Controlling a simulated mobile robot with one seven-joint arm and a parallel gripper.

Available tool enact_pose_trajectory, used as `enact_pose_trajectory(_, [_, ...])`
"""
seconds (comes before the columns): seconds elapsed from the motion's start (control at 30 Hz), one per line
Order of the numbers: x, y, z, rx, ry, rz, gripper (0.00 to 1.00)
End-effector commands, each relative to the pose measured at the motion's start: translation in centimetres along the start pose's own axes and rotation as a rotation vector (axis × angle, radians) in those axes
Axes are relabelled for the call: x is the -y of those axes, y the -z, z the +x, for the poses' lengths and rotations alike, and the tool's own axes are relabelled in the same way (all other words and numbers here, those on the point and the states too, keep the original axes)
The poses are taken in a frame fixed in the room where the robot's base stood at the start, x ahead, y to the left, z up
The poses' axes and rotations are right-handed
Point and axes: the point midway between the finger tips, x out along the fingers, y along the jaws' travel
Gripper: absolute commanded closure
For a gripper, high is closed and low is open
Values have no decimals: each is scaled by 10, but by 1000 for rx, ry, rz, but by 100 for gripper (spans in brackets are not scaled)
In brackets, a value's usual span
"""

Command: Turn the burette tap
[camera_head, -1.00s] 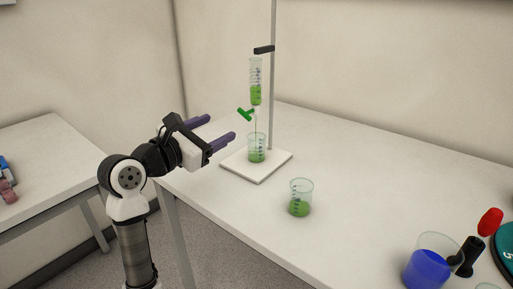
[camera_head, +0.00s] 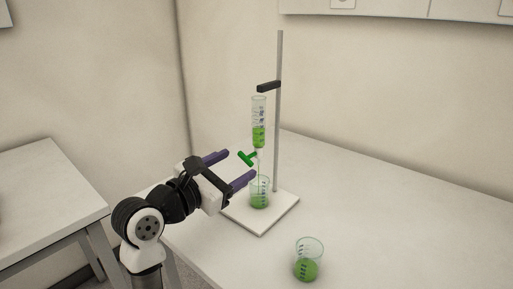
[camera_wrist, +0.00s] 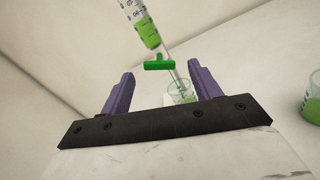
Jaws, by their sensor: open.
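The burette (camera_head: 259,118) hangs upright on a stand, with green liquid in its lower part. Its green T-shaped tap (camera_head: 247,158) sticks out to the left below the tube. My gripper (camera_head: 236,165) is open, its two purple fingers pointing toward the tap, which is close to the fingertips. In the wrist view, the tap (camera_wrist: 159,63) shows between and beyond the open fingers (camera_wrist: 157,82), with nothing held. A beaker with green liquid (camera_head: 260,193) stands under the burette's thin tip. I cannot tell if the fingers touch the tap.
The stand's white base (camera_head: 262,220) sits on the white table (camera_head: 400,215), with its grey rod (camera_head: 279,110) and black clamp (camera_head: 268,86) above. Another beaker of green liquid (camera_head: 307,262) stands in front. The table to the right is clear. A second table (camera_head: 45,200) is at left.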

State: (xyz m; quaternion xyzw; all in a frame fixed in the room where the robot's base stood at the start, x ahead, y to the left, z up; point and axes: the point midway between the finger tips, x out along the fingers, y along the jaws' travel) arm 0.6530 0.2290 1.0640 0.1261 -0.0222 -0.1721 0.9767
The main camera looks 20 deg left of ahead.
Motion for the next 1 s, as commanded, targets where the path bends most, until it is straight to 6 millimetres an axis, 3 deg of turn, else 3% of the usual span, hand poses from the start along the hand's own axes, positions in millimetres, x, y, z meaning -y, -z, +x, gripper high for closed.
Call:
enact_pose_trajectory(0.2, [0,-2,47,-1,3,-2,37])
enact_pose_trajectory(0.4, [0,-1,73,0,2,-1,37])
enact_pose_trajectory(0.83, [-1,0,81,-1,-1,0,39])
enact_pose_trajectory(1.0, [0,0,81,-1,-1,0,61])
